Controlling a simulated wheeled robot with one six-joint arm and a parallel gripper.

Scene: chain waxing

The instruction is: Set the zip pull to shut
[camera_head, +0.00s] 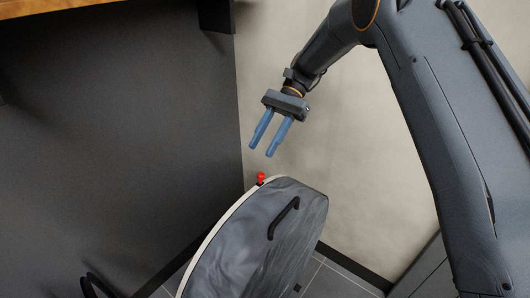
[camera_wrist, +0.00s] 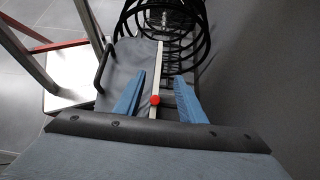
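The zip pull (camera_head: 261,177) is a small red knob at the upper end of a pale zip strip (camera_head: 212,235) along the edge of a grey bag (camera_head: 250,240). In the wrist view the red zip pull (camera_wrist: 155,100) sits on the pale strip (camera_wrist: 158,68), between my fingers in the picture. My gripper (camera_head: 261,149) has two blue fingers, apart and empty, above the zip pull with a gap in the head view. The fingers also show in the wrist view (camera_wrist: 160,95). The bag (camera_wrist: 128,68) has a black handle (camera_head: 284,217) on its side.
A dark grey panel (camera_head: 120,130) stands left of the bag, under a wooden top (camera_head: 45,5). A pale wall (camera_head: 350,150) is behind. Black coils (camera_wrist: 165,22) and a red-and-grey frame (camera_wrist: 35,50) show in the wrist view.

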